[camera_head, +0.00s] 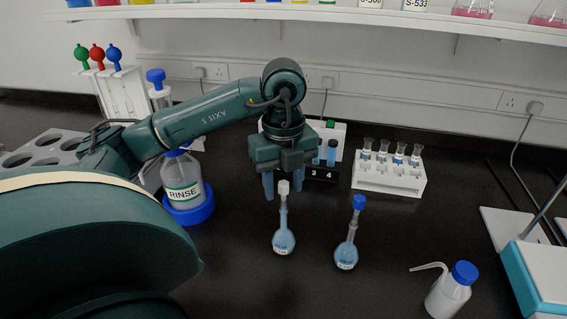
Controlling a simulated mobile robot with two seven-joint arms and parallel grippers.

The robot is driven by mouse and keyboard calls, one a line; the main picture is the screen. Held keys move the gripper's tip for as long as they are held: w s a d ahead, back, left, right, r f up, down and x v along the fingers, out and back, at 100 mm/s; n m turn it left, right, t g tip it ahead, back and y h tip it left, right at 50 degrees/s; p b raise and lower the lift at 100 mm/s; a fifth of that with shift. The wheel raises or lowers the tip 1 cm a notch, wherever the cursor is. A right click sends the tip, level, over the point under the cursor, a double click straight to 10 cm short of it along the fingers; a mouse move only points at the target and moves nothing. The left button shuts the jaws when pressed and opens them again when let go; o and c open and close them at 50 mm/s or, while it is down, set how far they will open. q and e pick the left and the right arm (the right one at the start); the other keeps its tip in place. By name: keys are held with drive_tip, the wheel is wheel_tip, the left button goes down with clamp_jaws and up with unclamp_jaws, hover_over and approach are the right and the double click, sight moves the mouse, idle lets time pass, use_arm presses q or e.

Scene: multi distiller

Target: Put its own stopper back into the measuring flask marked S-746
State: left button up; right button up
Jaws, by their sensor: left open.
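Two measuring flasks with pale blue liquid stand on the dark bench. The left flask (284,239) has a white stopper (283,187) at its neck. The right flask (346,254) leans slightly in the picture and has a blue stopper (359,202) on top. Both carry small labels too small to read, so I cannot tell which is S-746. My left gripper (283,184) points down with its fingers open. In the picture the fingers lie on either side of the white stopper; contact is not visible. My right gripper is not in view.
A rinse bottle (182,183) in a blue ring, a rack of small vials (390,174) and a numbered black block (322,174) stand behind. A wash bottle (447,293) stands front right. A stand with coloured knobs (116,90) is back left. The front middle bench is clear.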

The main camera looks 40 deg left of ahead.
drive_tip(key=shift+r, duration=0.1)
use_arm(q)
wheel_tip(320, 180, up, 6)
drive_tip(key=shift+f+p, duration=0.15)
drive_tip(key=shift+p, duration=0.55)
wheel_tip(320, 180, up, 8)
drive_tip(key=p, duration=0.3)
drive_tip(key=shift+f, duration=0.25)
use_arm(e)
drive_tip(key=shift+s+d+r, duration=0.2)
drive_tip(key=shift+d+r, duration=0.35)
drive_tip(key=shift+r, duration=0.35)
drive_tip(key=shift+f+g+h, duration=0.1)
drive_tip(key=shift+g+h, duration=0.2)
